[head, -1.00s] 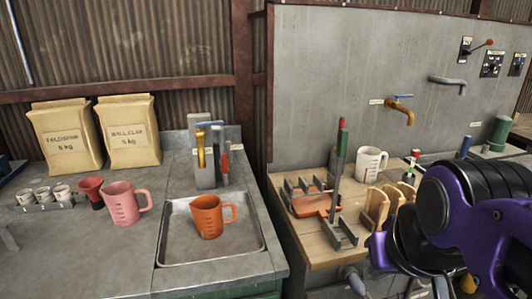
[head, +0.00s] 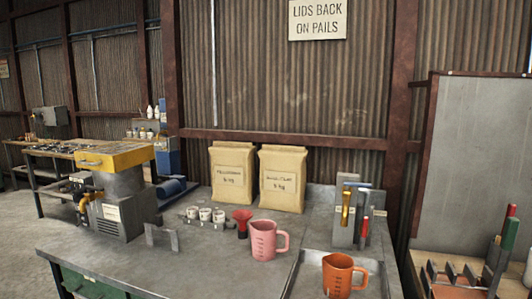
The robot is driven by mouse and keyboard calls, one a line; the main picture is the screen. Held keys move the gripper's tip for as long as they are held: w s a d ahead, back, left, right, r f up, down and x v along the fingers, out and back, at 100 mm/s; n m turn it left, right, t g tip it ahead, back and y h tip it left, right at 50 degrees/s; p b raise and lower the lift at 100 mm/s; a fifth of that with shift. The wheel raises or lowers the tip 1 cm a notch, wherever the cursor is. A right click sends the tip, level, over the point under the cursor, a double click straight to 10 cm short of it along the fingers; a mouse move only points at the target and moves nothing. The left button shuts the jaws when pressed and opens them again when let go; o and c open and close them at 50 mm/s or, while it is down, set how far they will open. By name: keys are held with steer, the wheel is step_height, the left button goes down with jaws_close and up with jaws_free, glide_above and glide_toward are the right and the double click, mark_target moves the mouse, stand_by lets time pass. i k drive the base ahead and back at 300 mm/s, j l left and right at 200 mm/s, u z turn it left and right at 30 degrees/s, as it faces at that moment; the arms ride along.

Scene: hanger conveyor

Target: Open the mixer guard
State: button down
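A machine that looks like the mixer stands at the left end of the metal bench, with a grey base (head: 118,214) and a grey drum (head: 120,183) above it. A yellow cover with a handle on its front, which looks like the guard (head: 114,157), sits level over the drum and appears closed. An orange-yellow fitting (head: 86,210) is on the machine's left side. My gripper is out of view.
On the bench are a small stand (head: 162,238), several white cups (head: 205,214), a red funnel (head: 242,220), a pink jug (head: 265,240) and two paper sacks (head: 232,176). An orange jug (head: 340,275) stands in a tray. The bench front before the machine is clear.

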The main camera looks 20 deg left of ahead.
mark_target(115, 157)
steer(key=u, duration=1.95)
steer(key=i+j+z, duration=0.3)
steer(key=i+j, duration=1.05)
steer(key=i+j+u, duration=0.35)
steer(key=l+z, duration=0.25)
steer(key=k+l+z, duration=0.1)
steer(key=z, duration=0.15)
